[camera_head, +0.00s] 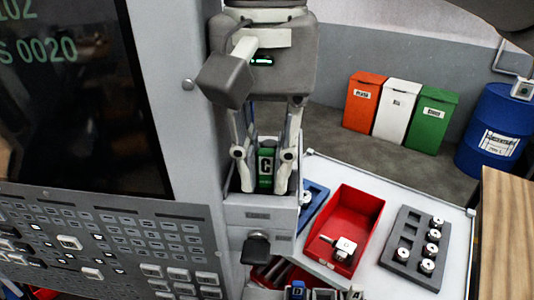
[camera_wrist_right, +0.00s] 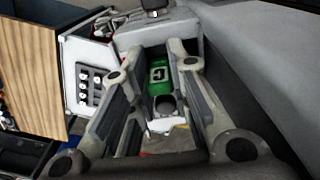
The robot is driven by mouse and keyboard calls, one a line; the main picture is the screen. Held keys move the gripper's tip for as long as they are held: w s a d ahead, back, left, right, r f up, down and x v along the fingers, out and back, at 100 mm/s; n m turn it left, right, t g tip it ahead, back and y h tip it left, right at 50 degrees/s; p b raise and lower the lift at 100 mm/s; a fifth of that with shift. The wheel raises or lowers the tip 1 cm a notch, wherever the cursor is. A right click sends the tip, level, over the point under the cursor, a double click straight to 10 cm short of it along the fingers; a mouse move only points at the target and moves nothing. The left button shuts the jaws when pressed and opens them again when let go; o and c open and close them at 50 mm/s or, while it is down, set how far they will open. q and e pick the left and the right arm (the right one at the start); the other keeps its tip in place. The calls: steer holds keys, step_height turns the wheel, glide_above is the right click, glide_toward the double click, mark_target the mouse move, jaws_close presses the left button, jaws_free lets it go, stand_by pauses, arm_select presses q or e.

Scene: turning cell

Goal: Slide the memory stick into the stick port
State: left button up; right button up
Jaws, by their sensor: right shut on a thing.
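The memory stick looks to be the green block with a white letter C (camera_head: 265,168), upright between the fingertips of my right gripper (camera_head: 263,180). The gripper is shut on it and points down over the light grey ledge (camera_head: 258,213) beside the control panel. In the right wrist view, the green stick (camera_wrist_right: 160,76) shows between the fingertips of the right gripper (camera_wrist_right: 157,60). The stick's lower end is at the ledge. I cannot tell how deep it sits, and I cannot clearly make out the port opening. My left gripper is not in view.
A black knob (camera_head: 257,248) sticks out below the ledge. To the right, a table holds a red bin (camera_head: 368,207) with a metal part and a grey tray (camera_head: 388,256) with several round parts. Lettered blocks, including a blue D (camera_head: 298,291), show at the bottom edge.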

steer(key=o, duration=0.8)
steer(key=shift+f, duration=0.25)
steer(key=shift+o, duration=0.2)
steer(key=shift+w+r, duration=0.15)
steer(key=shift+r, duration=0.45)
step_height(320, 180, up, 11)
steer(key=shift+s+f, duration=0.1)
steer(key=shift+s, duration=0.1)
